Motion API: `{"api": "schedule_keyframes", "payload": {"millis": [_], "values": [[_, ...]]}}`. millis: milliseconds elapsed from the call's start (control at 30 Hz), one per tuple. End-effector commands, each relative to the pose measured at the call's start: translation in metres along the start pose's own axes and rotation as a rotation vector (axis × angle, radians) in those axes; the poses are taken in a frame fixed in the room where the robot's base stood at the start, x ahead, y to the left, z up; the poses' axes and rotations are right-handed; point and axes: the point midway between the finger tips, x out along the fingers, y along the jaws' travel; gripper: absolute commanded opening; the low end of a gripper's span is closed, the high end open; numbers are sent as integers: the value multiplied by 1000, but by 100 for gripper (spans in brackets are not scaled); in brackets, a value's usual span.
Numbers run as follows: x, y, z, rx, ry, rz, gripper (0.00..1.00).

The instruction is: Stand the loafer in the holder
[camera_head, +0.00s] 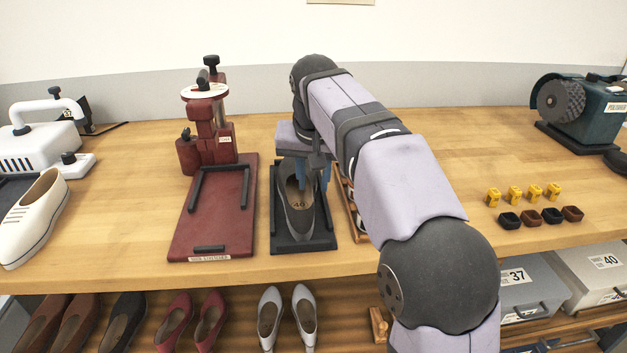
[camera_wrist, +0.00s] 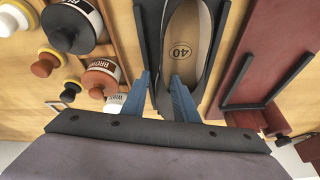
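A dark grey loafer (camera_head: 281,210) with a tan insole marked 40 lies over the dark holder (camera_head: 325,243), toe toward the front of the bench. In the wrist view the loafer (camera_wrist: 180,27) shows insole up, with a dark rail of the holder (camera_wrist: 143,35) at its left. My gripper (camera_head: 313,176) is at the loafer's rear. Its blue fingers (camera_wrist: 160,75) are apart, one over the shoe opening and one outside the side wall. Whether they touch the wall cannot be told. My gripper hides part of the heel and the holder's back.
A red stretcher stand (camera_head: 240,212) is left of the holder. A wooden rack (camera_head: 345,205) with polish jars (camera_wrist: 100,78) stands close on the other side. A white shoe (camera_head: 35,217) is far left; a grinder (camera_head: 583,105) is far right. Below are shelved shoes.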

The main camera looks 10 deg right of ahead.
Motion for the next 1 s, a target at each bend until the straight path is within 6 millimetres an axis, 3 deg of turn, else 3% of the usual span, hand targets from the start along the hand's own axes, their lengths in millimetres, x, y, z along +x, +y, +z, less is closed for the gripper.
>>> {"api": "schedule_keyframes", "payload": {"millis": [300, 667, 867, 967, 1000], "values": [[-46, 0, -2, 0, 4, -2, 27], [-63, -1, 0, 1, 3, -2, 27], [-86, -24, 6, 49, -16, -50, 27], [-108, -47, 14, 104, -42, -100, 27], [-106, -43, 24, 140, -72, -89, 27]]}}
